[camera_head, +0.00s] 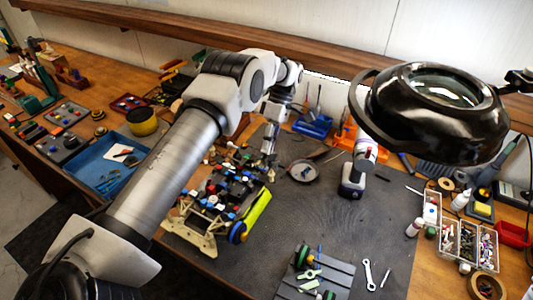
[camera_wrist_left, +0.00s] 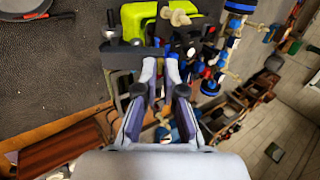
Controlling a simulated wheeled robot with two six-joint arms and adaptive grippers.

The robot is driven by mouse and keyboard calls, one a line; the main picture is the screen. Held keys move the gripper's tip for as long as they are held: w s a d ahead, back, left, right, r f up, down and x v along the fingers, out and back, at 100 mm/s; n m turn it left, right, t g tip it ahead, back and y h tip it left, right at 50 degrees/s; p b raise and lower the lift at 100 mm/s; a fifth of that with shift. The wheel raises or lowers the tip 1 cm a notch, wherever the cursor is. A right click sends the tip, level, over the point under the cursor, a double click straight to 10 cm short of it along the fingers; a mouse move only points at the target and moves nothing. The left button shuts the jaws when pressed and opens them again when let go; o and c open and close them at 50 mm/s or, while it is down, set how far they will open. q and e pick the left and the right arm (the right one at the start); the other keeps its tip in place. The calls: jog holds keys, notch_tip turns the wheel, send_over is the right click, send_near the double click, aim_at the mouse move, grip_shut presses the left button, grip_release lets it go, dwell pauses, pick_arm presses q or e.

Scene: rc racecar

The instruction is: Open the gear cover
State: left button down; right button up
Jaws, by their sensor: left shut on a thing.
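The RC car (camera_head: 222,200) stands on the dark mat, with a yellow-green side panel (camera_head: 257,212), blue-rimmed wheels and small coloured parts on top. My left gripper (camera_head: 268,150) is at the car's far end in the head view. In the left wrist view my left gripper (camera_wrist_left: 160,62) has its fingers close together on a dark grey part (camera_wrist_left: 124,54) at the car's edge. This part looks like the gear cover; its hinge and how far it is open cannot be made out. The yellow-green panel (camera_wrist_left: 138,18) shows just beyond it. My right gripper is not in view.
A black magnifier lamp (camera_head: 435,110) hangs over the right side. Parts boxes (camera_head: 460,238) line the right.

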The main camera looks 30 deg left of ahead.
pick_arm(q)
jog(key=shift+w, duration=0.2)
jog(key=shift+r, duration=0.1)
jog(key=c, duration=1.3)
grip_release()
jog(key=shift+w+d+g, duration=0.1)
jog(key=shift+g, duration=0.2)
